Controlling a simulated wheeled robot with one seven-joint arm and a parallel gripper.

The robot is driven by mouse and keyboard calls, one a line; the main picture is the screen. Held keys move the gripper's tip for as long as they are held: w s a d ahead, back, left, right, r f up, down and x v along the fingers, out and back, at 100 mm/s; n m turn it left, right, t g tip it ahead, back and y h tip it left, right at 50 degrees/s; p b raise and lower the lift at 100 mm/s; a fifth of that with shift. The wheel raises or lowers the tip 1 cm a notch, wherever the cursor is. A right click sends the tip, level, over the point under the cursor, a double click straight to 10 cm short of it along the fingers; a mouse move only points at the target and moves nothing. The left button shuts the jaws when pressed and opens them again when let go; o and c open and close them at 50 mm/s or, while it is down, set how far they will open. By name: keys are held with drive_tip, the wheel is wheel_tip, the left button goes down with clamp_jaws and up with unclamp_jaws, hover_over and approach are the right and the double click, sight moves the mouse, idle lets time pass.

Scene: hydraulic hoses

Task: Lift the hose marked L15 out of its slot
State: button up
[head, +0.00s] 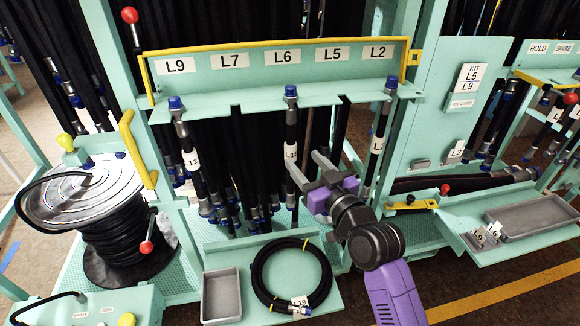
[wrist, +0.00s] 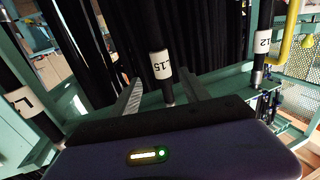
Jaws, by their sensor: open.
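The hose marked L15 (head: 291,135) hangs upright in the slot under the L6 sign of the teal rack, its blue cap above the slotted rail. My gripper (head: 309,168) is at the hose's lower right in the head view, below the rail. Its jaws are open and empty. In the wrist view the two fingers (wrist: 160,90) point toward the hose, one on each side of it. I cannot tell how deep the hose sits between them.
Dark hoses hang close behind. A coiled hose (head: 253,280) and grey tray (head: 221,296) lie below. A hose reel (head: 128,235) stands left. The rack's yellow-edged sign board (head: 275,57) is above.

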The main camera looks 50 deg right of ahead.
sight(294, 149)
drive_tip(key=x, duration=0.2)
drive_tip(key=p+x, duration=0.1)
drive_tip(key=x, duration=0.1)
drive_tip(key=p+x, duration=0.1)
drive_tip(key=x, duration=0.1)
drive_tip(key=shift+w+a+r, duration=0.1)
drive_tip(key=shift+w+r, duration=0.05)
drive_tip(key=shift+r, duration=0.2)
drive_tip(key=shift+w+f, duration=0.15)
drive_tip(key=shift+w, duration=0.3)
clamp_jaws()
